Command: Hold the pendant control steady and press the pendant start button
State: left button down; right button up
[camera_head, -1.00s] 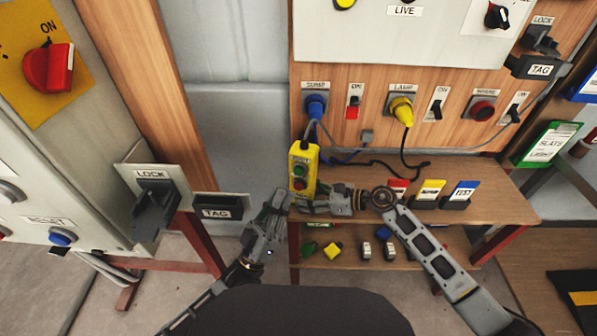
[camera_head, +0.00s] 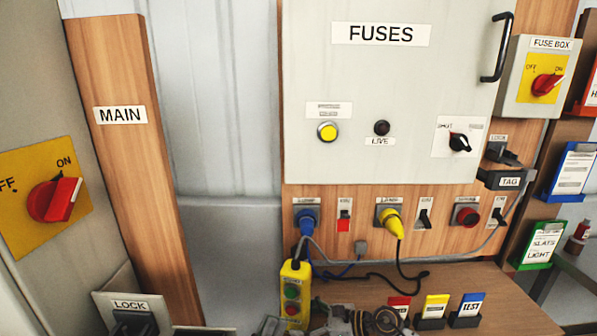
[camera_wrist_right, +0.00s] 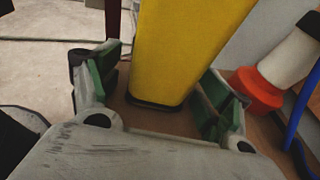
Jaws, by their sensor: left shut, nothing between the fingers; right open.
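The yellow pendant control (camera_head: 303,272) hangs upright at the front left end of the wooden shelf, with round buttons on its face too small to read. In the right wrist view the pendant (camera_wrist_right: 180,45) stands between the green-padded fingers of my right gripper (camera_wrist_right: 165,95), which is open, with a gap on each side. In the head view my right gripper (camera_head: 318,322) is beside the pendant's lower right, partly cut off by the bottom edge. My left gripper (camera_head: 268,325) is shut and empty, just left of the pendant's lower end; only its tip shows.
A blue plug (camera_head: 306,218) and a yellow plug (camera_head: 391,222) sit in the panel above, with cables hanging down to the shelf (camera_head: 465,285). Coloured tag cards (camera_head: 435,306) stand right of my right gripper. A lock box (camera_head: 130,315) is at lower left.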

jog(key=shift+v, duration=5.7)
jog(key=shift+s, duration=0.1)
